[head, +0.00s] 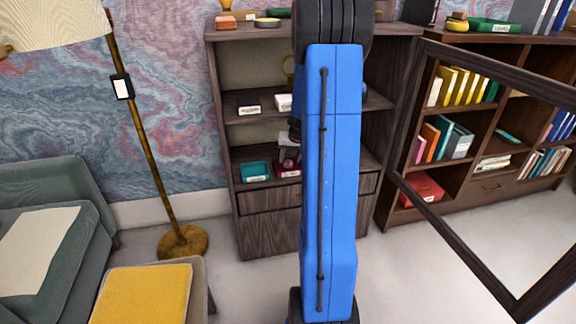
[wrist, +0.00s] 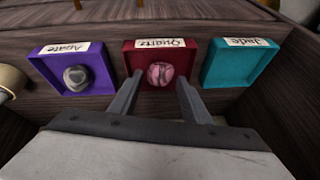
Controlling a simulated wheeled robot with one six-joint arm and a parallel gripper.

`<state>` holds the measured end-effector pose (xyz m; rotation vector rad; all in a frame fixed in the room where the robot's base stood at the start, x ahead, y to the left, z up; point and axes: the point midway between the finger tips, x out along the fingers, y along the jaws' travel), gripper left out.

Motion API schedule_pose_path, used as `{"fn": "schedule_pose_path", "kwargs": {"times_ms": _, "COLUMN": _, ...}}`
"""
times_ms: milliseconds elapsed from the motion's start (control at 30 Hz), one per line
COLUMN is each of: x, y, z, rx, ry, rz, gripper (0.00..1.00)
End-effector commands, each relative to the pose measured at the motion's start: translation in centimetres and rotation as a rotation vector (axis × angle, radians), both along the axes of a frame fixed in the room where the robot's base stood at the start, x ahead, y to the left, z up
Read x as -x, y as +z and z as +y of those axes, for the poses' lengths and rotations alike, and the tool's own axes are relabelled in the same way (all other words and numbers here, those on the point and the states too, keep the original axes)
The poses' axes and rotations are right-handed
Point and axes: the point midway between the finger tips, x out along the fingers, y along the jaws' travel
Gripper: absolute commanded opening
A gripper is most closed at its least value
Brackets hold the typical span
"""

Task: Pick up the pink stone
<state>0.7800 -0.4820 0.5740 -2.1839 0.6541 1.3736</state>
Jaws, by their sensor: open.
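In the wrist view the pink stone (wrist: 160,74), round with dark veins, lies in a dark red tray (wrist: 133,62) labelled Quartz on a wooden shelf. My gripper (wrist: 163,85) is open, its two fingers reaching toward the red tray with the stone ahead and between them in the picture. I cannot tell whether the fingers touch the tray. In the head view my blue arm hides much of the shelf, my gripper (head: 289,155) is small at the lower shelf, and the red tray (head: 287,171) shows partly. The stone is not clear there.
In the wrist view a purple tray (wrist: 45,63) holding a grey stone (wrist: 77,77) stands left. An empty-looking teal tray (wrist: 238,65) labelled Jade stands right. In the head view an open framed door (head: 450,250) juts out right, and a floor lamp (head: 152,150) stands left.

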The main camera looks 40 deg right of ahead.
Motion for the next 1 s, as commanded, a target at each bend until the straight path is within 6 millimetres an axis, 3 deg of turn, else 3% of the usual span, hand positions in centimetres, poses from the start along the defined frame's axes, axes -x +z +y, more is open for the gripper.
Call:
{"fn": "schedule_pose_path", "kwargs": {"times_ms": 167, "x": -0.7, "y": -1.9, "z": -0.3, "rx": -0.001, "ry": 0.0, "rz": 0.002, "gripper": 0.43}}
{"fn": "schedule_pose_path", "kwargs": {"times_ms": 400, "x": -0.8, "y": -2.0, "z": -0.3, "rx": -0.001, "ry": 0.0, "rz": 0.001, "gripper": 0.43}}
{"fn": "schedule_pose_path", "kwargs": {"times_ms": 567, "x": -0.8, "y": -2.0, "z": -0.3, "rx": -0.001, "ry": 0.0, "rz": 0.001, "gripper": 0.1}}
{"fn": "schedule_pose_path", "kwargs": {"times_ms": 1000, "x": -0.2, "y": -1.2, "z": -0.1, "rx": 0.001, "ry": 0.0, "rz": -0.002, "gripper": 0.1}}
